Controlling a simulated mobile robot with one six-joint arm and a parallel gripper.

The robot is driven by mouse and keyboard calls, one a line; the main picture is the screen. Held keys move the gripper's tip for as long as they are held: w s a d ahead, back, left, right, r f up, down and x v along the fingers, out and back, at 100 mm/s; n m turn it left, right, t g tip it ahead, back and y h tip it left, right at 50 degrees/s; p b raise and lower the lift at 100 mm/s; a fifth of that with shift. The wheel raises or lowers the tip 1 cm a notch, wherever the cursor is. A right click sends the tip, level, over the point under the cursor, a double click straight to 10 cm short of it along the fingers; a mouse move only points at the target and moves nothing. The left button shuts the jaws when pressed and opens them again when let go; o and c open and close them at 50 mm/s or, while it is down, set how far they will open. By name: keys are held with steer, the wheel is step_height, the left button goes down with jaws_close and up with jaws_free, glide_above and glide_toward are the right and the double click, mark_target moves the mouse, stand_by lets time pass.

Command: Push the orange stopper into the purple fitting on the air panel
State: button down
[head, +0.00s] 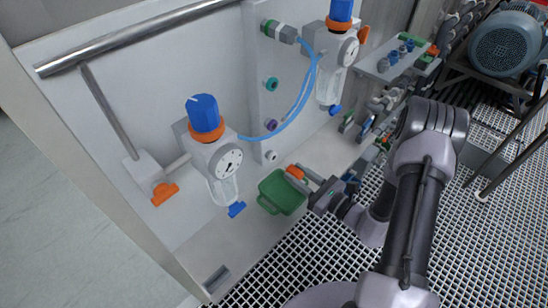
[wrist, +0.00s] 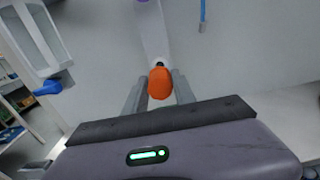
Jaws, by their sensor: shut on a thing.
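The orange stopper (head: 294,172) is held in my gripper (head: 300,177), just above the green tray and apart from the panel. In the wrist view the stopper (wrist: 160,84) sits between the two grey fingers of my gripper (wrist: 159,90), with a small dark part showing beyond it. The purple fitting (head: 271,125) is on the narrow upright air panel (head: 262,100), above and to the left of the stopper in the head view. In the wrist view only a purple edge, likely this fitting, shows at the top.
A teal fitting (head: 271,84) is above the purple one, and a white fitting (head: 271,156) below it. A green fitting (head: 280,32) carries a blue hose (head: 306,88). A regulator (head: 213,155) stands left. A green tray (head: 282,192) lies on the shelf.

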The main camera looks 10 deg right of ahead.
steer(key=p, duration=0.6)
glide_toward(274, 127)
steer(key=shift+s+d+r, duration=0.1)
steer(key=shift+s, duration=0.1)
steer(key=shift+p+x, duration=0.65)
steer(key=shift+x, duration=2.15)
steer(key=shift+w, duration=0.15)
steer(key=shift+b, duration=0.4)
steer(key=shift+w+a, duration=0.4)
steer(key=shift+w, duration=0.05)
steer(key=c, duration=0.9)
jaws_free()
steer(key=shift+c, duration=0.2)
